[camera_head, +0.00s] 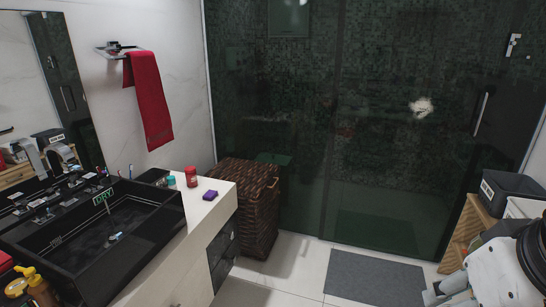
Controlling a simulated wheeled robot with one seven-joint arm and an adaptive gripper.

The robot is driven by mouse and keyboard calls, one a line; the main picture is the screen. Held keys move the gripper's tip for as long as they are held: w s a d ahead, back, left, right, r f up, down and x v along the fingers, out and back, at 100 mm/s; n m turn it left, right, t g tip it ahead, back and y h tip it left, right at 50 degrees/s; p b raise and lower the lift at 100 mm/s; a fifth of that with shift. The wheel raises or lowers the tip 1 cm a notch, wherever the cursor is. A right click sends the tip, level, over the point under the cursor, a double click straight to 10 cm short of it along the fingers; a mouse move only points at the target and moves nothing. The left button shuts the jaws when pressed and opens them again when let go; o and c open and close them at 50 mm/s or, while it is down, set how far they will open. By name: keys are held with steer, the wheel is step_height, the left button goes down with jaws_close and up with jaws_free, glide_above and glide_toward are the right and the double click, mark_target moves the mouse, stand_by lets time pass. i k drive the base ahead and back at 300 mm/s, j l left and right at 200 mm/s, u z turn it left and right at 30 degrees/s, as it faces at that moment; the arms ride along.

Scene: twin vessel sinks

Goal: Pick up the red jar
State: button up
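The red jar (191,176) stands upright on the pale counter (203,213), to the right of the black sink basin. A small teal item (171,181) stands close to its left, and a purple item (210,195) lies to its right and nearer to me. Part of my white arm shows at the bottom right. What looks like my gripper (449,291) is low at its left end, cut by the frame edge. It is far to the right of the jar and apart from it. Its opening cannot be made out.
A dark woven basket (246,209) stands against the counter's far end. A black sink (122,229) and yellow-brown bottles (36,287) are at the left. Dark bins (508,190) stand on wood at the right. A grey mat (374,278) lies on open floor before the glass shower.

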mark_target(192, 182)
steer(key=i, duration=0.85)
steer(key=i+l+u, duration=0.15)
steer(key=i, duration=0.75)
steer(key=i+l+u, duration=0.1)
steer(key=i+u, duration=0.3)
steer(key=i+l+u, duration=0.2)
steer(key=i+u, duration=0.2)
steer(key=i+l+u, duration=0.6)
steer(key=u, duration=0.2)
steer(key=i+l+u, duration=0.15)
steer(key=l, duration=0.15)
steer(key=l+u, duration=0.15)
steer(key=l, duration=0.15)
steer(key=i+l+u, duration=0.1)
steer(key=l, duration=0.25)
steer(key=i, duration=0.05)
